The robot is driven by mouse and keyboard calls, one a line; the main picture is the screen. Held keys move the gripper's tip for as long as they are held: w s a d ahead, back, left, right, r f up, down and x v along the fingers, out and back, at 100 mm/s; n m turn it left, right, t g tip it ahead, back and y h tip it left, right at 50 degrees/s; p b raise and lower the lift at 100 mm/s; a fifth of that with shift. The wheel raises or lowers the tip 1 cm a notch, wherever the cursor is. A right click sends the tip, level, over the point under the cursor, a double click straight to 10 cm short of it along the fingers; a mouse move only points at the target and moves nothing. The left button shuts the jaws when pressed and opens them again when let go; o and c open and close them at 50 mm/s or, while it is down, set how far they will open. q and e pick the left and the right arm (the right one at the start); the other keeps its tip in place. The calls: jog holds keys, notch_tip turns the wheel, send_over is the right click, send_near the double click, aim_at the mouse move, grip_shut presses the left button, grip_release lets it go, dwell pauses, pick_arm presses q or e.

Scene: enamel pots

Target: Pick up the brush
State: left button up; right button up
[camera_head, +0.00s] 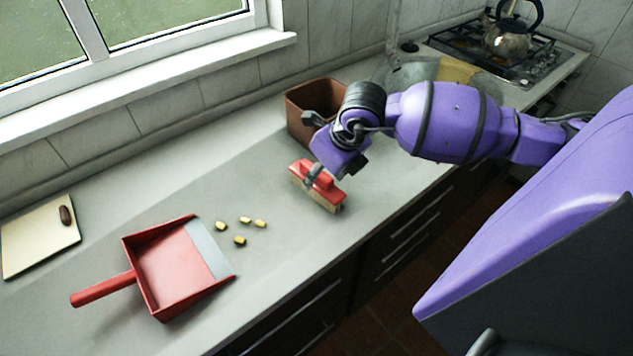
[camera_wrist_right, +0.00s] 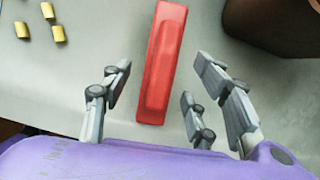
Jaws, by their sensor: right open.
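A red brush (camera_head: 318,187) with pale bristles stands on the grey counter, left of the stove and in front of a brown bin. My right gripper (camera_head: 314,177) is over the brush, its fingers close to the top of it. In the right wrist view the red brush (camera_wrist_right: 162,65) lies between the spread fingers of the right gripper (camera_wrist_right: 160,92), with a gap on each side. The gripper is open and holds nothing. My left gripper is in neither view.
A red dustpan (camera_head: 172,268) lies at the front left, with several small yellow pieces (camera_head: 240,240) beside it. A brown bin (camera_head: 300,128) stands behind the brush. A cutting board (camera_head: 35,240) lies far left. A kettle (camera_head: 507,38) sits on the stove.

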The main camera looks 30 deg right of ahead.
jog(key=shift+w+a+f, duration=0.15)
jog(key=shift+w+f, duration=0.8)
jog(key=shift+f, duration=0.3)
jog(key=shift+w+f, duration=0.1)
jog(key=shift+f, duration=0.25)
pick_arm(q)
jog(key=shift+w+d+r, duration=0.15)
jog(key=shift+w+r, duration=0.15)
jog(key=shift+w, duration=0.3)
pick_arm(e)
jog(key=c, duration=1.2)
jog(key=shift+c, duration=0.2)
jog(key=shift+r, duration=0.1)
